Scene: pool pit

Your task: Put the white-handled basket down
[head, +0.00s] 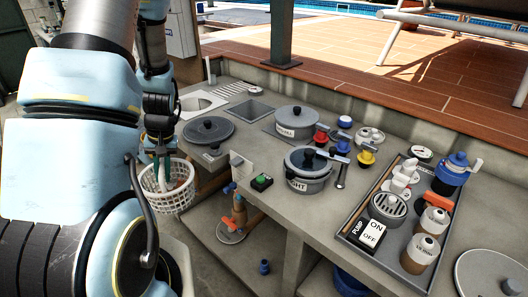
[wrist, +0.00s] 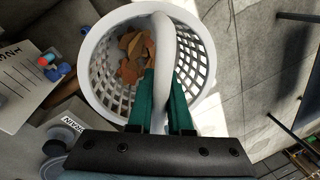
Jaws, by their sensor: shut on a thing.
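The white-handled basket (head: 168,196) is a white lattice basket hanging at the left end of the counter in the head view. In the wrist view the basket (wrist: 98,75) fills the middle, with brown leaves (wrist: 133,55) inside it. My gripper (head: 165,165) is above the basket, and its green fingers (wrist: 158,95) are shut on the white handle (wrist: 163,50). The basket appears held in the air beside the counter front. What lies directly under it is hidden.
The grey counter (head: 225,160) carries a dark round lid (head: 208,130), two lidded grey pots and several coloured valves. A tray with pump parts (head: 345,232) stands at the right. A green button box (head: 262,182) sits near the front edge. An orange-handled valve (head: 238,222) is on the lower shelf.

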